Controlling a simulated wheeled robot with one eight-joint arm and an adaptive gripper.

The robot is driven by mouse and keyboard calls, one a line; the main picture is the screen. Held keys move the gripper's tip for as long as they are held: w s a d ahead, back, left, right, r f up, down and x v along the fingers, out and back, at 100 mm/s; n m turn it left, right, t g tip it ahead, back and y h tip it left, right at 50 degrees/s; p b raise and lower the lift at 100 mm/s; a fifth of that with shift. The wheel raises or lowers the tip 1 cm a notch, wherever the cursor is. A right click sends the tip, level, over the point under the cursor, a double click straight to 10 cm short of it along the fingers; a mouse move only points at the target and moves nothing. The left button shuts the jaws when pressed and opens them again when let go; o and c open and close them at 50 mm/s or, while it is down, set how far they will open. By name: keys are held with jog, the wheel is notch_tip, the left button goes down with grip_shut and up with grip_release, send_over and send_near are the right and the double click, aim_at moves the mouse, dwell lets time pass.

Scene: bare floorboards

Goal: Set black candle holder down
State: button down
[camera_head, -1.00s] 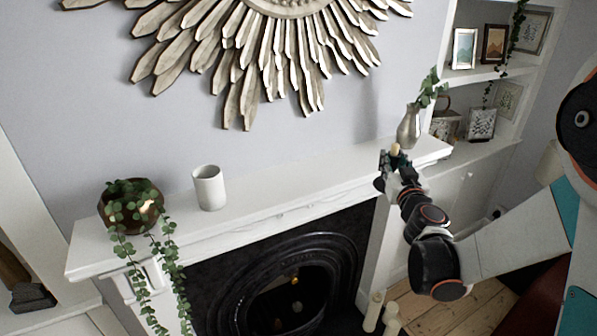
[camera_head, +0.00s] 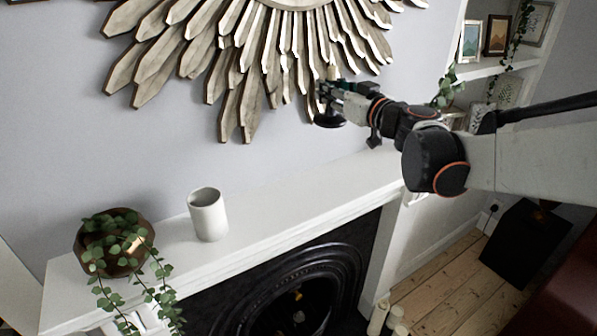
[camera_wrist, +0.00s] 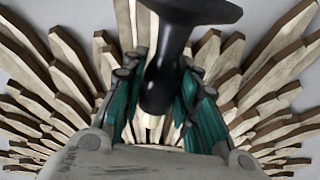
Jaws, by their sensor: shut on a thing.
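My gripper (camera_head: 333,93) is shut on the black candle holder (camera_head: 329,120), in the air in front of the wall and above the white mantel shelf (camera_head: 300,187). The holder's wide black base hangs below the fingers, and a pale candle-like piece (camera_head: 332,73) shows above them. In the wrist view the dark stem (camera_wrist: 172,55) stands between the teal-lined fingers, with the flared base at the top edge. The holder is clear of the shelf.
A white cup (camera_head: 208,217) stands left of centre on the mantel, and a brown pot (camera_head: 117,258) with a trailing plant is at its left end. The shelf between cup and arm is clear. A sunburst ornament (camera_head: 235,60) hangs close behind the gripper.

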jog(key=shift+w+a+f, duration=0.1)
jog(key=shift+w+a, duration=0.05)
jog(key=shift+w, duration=0.05)
notch_tip(320, 180, down, 20)
jog(key=b, duration=0.3)
dwell(0.3)
jog(key=shift+b, duration=0.4)
jog(key=c, duration=1.2)
grip_release()
jog(key=shift+c, duration=0.2)
